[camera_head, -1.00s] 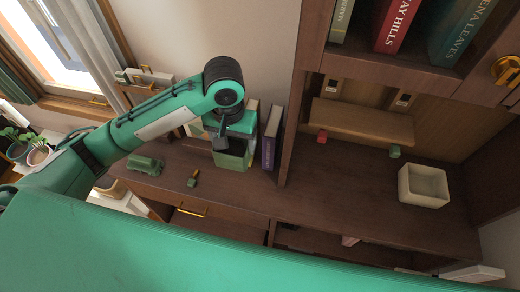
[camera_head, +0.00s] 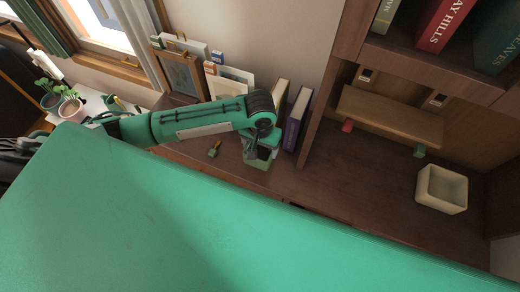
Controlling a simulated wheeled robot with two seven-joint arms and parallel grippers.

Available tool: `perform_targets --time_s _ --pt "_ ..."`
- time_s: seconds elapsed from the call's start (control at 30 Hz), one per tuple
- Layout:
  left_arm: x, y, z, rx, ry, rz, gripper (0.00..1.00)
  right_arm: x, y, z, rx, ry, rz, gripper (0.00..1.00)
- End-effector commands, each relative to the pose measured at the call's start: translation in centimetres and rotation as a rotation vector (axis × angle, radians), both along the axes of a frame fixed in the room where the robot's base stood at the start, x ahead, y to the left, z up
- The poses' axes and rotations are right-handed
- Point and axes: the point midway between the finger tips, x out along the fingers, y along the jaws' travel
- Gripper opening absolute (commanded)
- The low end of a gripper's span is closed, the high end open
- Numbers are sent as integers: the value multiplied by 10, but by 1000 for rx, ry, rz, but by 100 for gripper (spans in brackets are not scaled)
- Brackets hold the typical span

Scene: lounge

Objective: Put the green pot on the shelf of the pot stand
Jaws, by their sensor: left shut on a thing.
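My left arm reaches in from the left, and its gripper (camera_head: 259,150) points down at the cabinet top, partly hidden by its own wrist. It is shut on a light green, box-shaped pot (camera_head: 257,163), whose lower part shows below the fingers. I cannot tell whether the pot touches the wood. A wooden shelf board (camera_head: 390,117) spans the back of the right niche, with a small red piece and a small green piece near its front edge. I cannot tell whether this is the pot stand. My right gripper is out of view.
Upright books (camera_head: 296,120) stand just right of the gripper. A cream square container (camera_head: 442,188) sits at the right of the niche. A small toy (camera_head: 215,149) lies left of the pot. Potted plants (camera_head: 71,106) stand at far left. The niche's middle surface is clear.

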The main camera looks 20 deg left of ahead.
Motion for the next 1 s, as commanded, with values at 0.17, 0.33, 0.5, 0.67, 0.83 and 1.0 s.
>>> perform_targets --time_s 0.17,0.33,0.5,0.67,0.83,1.0 --pt "0 0 -26 2 2 2 52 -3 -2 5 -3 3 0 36" --pt "0 0 -35 0 1 0 52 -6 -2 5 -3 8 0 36" --pt "0 0 -34 0 0 0 52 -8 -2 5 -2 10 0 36" --pt "0 0 -37 0 0 0 84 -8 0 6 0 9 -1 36" --pt "0 0 -37 0 0 0 98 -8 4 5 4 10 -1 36" --pt "0 0 -36 1 0 0 98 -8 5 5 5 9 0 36"
